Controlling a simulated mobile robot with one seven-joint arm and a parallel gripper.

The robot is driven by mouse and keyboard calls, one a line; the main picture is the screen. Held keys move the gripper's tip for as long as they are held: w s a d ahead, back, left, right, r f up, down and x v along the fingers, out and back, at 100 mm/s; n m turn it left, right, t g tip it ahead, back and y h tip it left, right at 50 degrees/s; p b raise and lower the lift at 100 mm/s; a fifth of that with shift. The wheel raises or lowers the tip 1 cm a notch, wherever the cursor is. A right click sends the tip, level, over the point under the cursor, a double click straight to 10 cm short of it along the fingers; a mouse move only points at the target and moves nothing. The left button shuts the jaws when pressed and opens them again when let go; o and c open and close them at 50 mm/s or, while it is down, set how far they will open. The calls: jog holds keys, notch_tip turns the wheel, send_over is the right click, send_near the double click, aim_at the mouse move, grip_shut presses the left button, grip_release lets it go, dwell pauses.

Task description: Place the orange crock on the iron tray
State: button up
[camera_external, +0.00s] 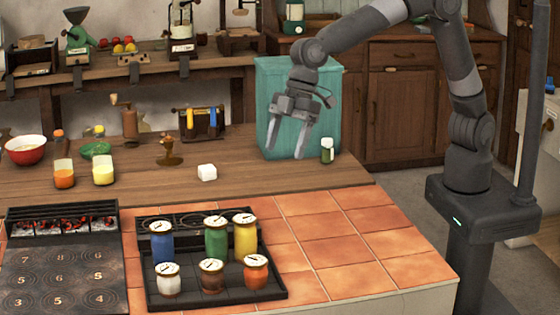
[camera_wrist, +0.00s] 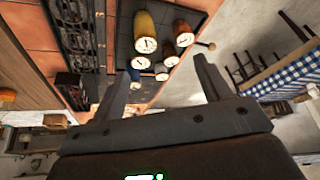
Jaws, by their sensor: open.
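The orange crock (camera_external: 256,271) is a short jar with a white lid and stands at the front right of the dark iron tray (camera_external: 221,298) in the external view. Several other crocks share the tray: white (camera_external: 168,278), brown (camera_external: 211,275), blue (camera_external: 162,241), green (camera_external: 216,237) and yellow (camera_external: 245,237). My gripper (camera_external: 286,150) is open and empty, high above the wooden counter, behind and right of the tray. In the wrist view, my gripper (camera_wrist: 164,80) has its fingers wide apart, with the tray and crocks beyond them; which crock there is the orange one is hard to tell.
A teal box (camera_external: 270,85) stands just behind my gripper, and a small green jar (camera_external: 327,150) stands beside it. A white cube (camera_external: 207,172) sits on the wooden counter (camera_external: 250,190). The hob (camera_external: 62,275) is left of the tray. Tiles (camera_external: 345,250) right of the tray are clear.

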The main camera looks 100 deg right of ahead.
jog(key=s+d+r+m+h, duration=0.1)
jog(key=s+d+r, duration=0.3)
jog(key=s, duration=0.5)
jog(key=s+d+r+m+t, duration=0.1)
jog(key=s+d+m, duration=0.1)
jog(key=s+d, duration=0.55)
jog(key=s+d+r+m+h, duration=0.1)
jog(key=s+d+r, duration=0.3)
jog(key=s, duration=0.5)
jog(key=s+d+f+m, duration=0.1)
jog(key=s+d+f, duration=0.1)
jog(key=s, duration=0.3)
jog(key=s+d+f+m+h, duration=0.1)
jog(key=s+d+f, duration=0.1)
jog(key=s, duration=0.3)
jog(key=shift+s+d+f+t, duration=0.25)
jog(key=shift+s+f+t, duration=0.05)
jog(key=shift+f+t, duration=0.15)
jog(key=shift+o, duration=0.4)
